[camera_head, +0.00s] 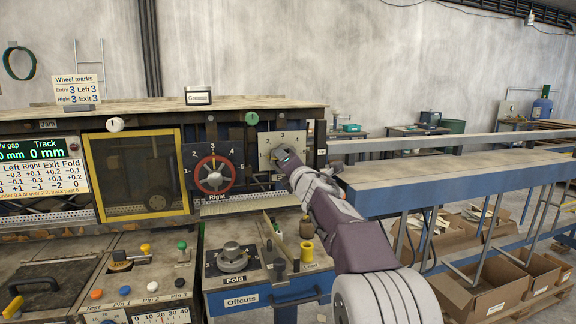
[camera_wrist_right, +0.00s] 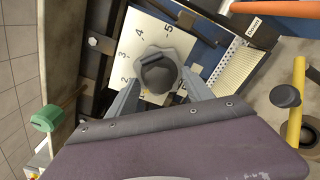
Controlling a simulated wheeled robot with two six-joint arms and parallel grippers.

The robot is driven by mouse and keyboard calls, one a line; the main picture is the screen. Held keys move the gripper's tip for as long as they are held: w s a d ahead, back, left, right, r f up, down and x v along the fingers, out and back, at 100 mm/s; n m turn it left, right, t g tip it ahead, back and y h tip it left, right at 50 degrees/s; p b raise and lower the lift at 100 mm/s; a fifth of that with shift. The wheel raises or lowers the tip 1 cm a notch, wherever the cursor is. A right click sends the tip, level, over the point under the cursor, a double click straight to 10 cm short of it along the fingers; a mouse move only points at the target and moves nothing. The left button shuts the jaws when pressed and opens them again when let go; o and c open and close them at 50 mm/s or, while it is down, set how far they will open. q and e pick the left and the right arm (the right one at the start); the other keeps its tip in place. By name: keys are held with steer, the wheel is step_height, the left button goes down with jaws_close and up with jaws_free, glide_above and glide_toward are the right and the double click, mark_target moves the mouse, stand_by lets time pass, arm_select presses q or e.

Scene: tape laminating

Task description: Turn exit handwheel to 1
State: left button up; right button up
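The exit handwheel (camera_wrist_right: 158,72) is a dark grey lobed knob on a pale number plate (camera_wrist_right: 128,42). The numbers 2, 3, 4 and 5 show around it in the right wrist view. A small yellow-orange mark shows by its lower left edge, near the 2. In the head view, my right gripper (camera_head: 284,158) is at the plate (camera_head: 267,143) and hides most of the wheel. In the wrist view, the right gripper's fingers (camera_wrist_right: 160,84) stand on both sides of the wheel, close to its rim. Whether they press on it is unclear. My left gripper is out of view.
A red handwheel (camera_head: 214,174) marked Right is to the left of the exit wheel. A marks sign (camera_head: 78,88) reads Entry 3, Left 3, Right 3, Exit 3. A dark Fold knob (camera_head: 232,257) stands below. A blue-framed conveyor (camera_head: 450,186) extends to the right.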

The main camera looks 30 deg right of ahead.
steer(key=b+v, duration=0.1)
steer(key=v, duration=0.8)
steer(key=shift+f, duration=0.1)
